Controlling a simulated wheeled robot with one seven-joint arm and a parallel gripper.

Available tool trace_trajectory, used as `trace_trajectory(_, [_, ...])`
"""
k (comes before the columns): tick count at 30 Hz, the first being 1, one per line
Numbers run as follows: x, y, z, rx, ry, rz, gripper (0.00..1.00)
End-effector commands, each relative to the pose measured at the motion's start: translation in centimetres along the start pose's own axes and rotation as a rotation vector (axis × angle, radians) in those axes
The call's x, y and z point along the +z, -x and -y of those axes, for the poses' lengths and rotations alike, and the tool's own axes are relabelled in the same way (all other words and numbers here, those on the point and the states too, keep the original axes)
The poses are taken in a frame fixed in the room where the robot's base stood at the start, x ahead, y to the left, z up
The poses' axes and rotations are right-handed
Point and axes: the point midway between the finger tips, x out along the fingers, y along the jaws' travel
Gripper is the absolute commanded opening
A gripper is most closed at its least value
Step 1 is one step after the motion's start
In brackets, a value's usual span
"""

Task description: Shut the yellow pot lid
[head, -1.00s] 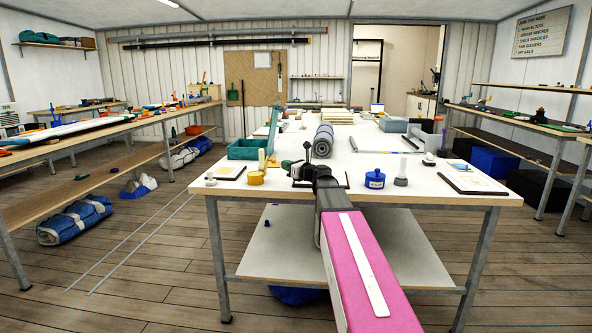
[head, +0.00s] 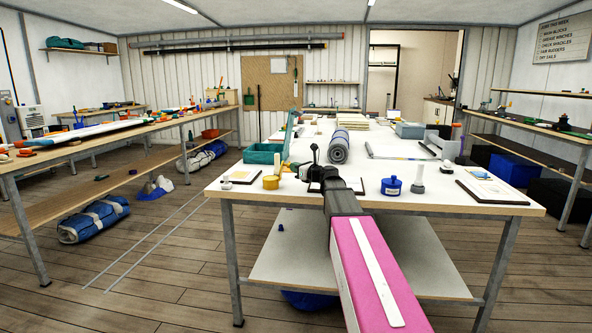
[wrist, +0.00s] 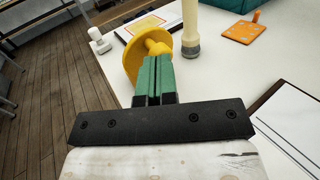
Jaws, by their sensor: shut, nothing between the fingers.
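The yellow pot (head: 271,182) stands near the front edge of the white table, left of my arm. In the wrist view its yellow round lid (wrist: 130,32) with a knob (wrist: 157,46) shows just beyond my fingertips. The lid's disc looks tilted; I cannot tell how far it stands open, as my fingers hide part of the pot. My gripper (wrist: 155,62) has green fingers, shut together and empty, close to the knob. I cannot tell whether they touch it. In the head view my gripper is just right of the pot, small and partly hidden by my arm.
A cream cylinder (wrist: 191,20) stands close beside the pot. A teal bin (head: 262,154) lies behind it. A blue pot (head: 391,187) and a grey-based post (head: 418,182) stand right of my arm. A clipboard (head: 490,186) lies at the right; a board (head: 240,177) at the left.

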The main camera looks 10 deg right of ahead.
Motion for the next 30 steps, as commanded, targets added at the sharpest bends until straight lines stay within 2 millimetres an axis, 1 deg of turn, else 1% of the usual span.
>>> trace_trajectory(8, [0.4, -0.3, -0.2, 0.000, 0.028, -0.039, 0.00])
trace_trajectory(14, [1.1, -0.8, -0.5, 0.001, 0.077, -0.113, 0.00])
trace_trajectory(21, [2.4, -2.2, -1.3, 0.001, 0.191, -0.284, 0.00])
trace_trajectory(30, [3.4, -4.3, -2.7, 0.001, 0.348, -0.522, 0.00])
